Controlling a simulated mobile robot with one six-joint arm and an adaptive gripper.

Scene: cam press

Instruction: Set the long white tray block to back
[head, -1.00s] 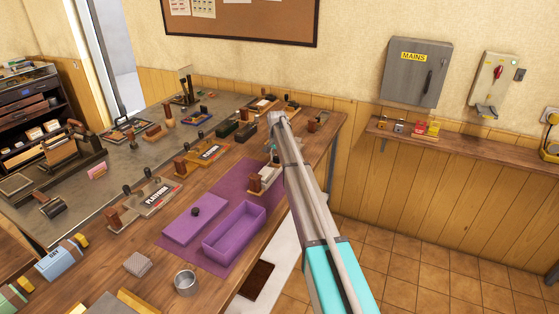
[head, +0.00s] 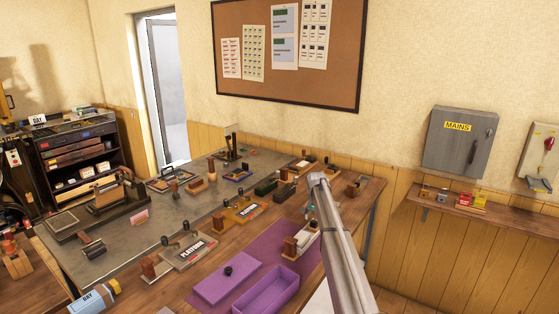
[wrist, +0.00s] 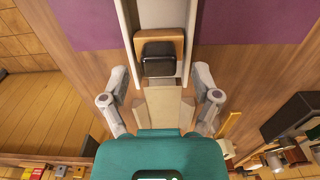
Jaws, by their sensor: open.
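The long white tray (head: 306,238) lies at the back right edge of the purple mat in the head view, with a brown wooden handle standing at its near end. In the wrist view the white tray (wrist: 129,22) runs up the picture, and a wooden block (wrist: 179,41) with a black knob (wrist: 158,58) sits in it. My gripper (wrist: 160,78) is open, its two fingers apart on either side of the tray's line near the black knob. Nothing is held. I cannot tell whether the fingers touch the tray. In the head view my arm hides the fingertips.
A purple mat (head: 270,246) holds a purple lid (head: 226,284) and an open purple box (head: 265,292). A grey MAINS box (head: 459,142) hangs on the wall at right.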

